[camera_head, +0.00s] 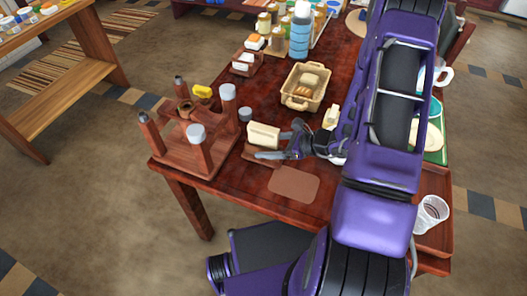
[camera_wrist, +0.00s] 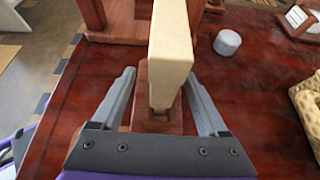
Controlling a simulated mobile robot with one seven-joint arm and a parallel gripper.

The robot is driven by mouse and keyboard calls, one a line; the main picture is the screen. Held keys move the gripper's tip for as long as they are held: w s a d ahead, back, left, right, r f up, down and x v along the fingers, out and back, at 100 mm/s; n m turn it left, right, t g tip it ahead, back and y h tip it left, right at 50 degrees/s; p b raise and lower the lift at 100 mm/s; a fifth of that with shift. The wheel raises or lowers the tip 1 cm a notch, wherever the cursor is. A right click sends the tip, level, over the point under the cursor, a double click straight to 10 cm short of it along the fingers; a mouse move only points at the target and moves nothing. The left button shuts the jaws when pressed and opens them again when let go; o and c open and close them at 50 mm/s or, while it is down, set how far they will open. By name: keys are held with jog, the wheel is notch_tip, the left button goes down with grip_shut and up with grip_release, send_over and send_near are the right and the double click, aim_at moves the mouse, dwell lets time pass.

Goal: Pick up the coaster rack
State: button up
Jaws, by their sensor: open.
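A cream slab stands upright on a small wooden base (camera_head: 262,157), on the table near its front left; this looks like the coaster rack (camera_head: 263,134). In the wrist view the coaster rack (camera_wrist: 172,50) rises between the fingers, with its wooden base (camera_wrist: 158,122) below. My gripper (camera_head: 281,143) is open, reaching in from the right. In the wrist view my gripper (camera_wrist: 160,76) has one finger on each side of the slab, with a visible gap on the left; contact on the right is hard to tell.
An upturned wooden stool (camera_head: 168,152) with grey-capped legs stands just left, at the table corner. A grey cylinder (camera_head: 245,114) is close behind. A tan basket (camera_head: 305,86), a blue bottle (camera_head: 300,35) and a small wooden holder (camera_head: 247,64) stand farther back. A flat brown mat (camera_head: 294,184) lies in front.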

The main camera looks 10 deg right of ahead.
jog(key=shift+x, duration=0.95)
jog(key=shift+c, duration=0.4)
grip_shut()
